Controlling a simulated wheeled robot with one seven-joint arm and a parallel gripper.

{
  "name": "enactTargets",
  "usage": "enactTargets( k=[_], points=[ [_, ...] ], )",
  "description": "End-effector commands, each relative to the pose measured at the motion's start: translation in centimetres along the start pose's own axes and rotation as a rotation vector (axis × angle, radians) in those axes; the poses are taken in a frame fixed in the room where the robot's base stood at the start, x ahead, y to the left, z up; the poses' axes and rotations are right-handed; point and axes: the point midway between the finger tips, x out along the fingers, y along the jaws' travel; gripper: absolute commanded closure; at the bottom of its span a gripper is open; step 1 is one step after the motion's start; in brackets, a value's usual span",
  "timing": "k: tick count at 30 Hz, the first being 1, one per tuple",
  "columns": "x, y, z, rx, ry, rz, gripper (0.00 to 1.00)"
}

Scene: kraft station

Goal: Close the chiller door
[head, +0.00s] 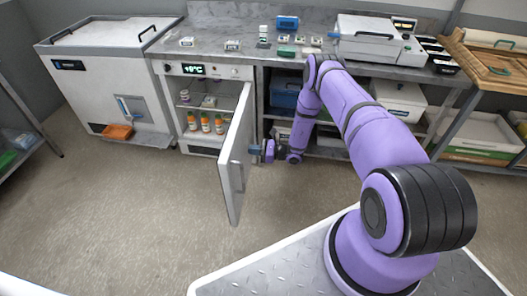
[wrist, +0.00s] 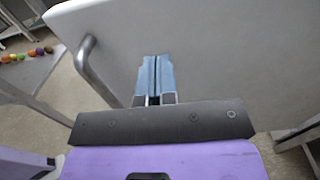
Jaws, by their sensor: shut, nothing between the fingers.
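The chiller (head: 205,70) stands under the counter at the left, its display reading about +9°C. Its door (head: 236,155) stands wide open, swung out toward me from the right side of the opening. In the wrist view the pale door panel (wrist: 215,50) fills most of the upper picture, with its metal bar handle (wrist: 88,65) on the left. My gripper (head: 262,150) is to the right of the door, on its outer side. In the wrist view its blue fingertips (wrist: 155,65) are shut and empty, pointing at the panel. I cannot tell whether they touch it.
Several orange-labelled bottles (head: 205,123) stand inside the chiller. A white chest unit (head: 105,90) is at the left. The counter (head: 225,42) carries small items. Shelves with boxes (head: 400,98) are on the right. The floor before the chiller is clear.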

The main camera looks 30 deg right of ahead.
Motion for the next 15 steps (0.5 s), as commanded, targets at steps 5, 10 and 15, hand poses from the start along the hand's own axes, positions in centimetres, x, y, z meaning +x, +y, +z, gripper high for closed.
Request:
enactTargets(
  k=[5,10,15],
  points=[
    [3.0,0.1,0.0,-0.002,0.000,0.003,1.00],
    [4.7,0.0,0.0,-0.001,0.000,0.001,1.00],
    [5.3,0.0,0.0,0.000,0.000,0.001,1.00]
  ],
)
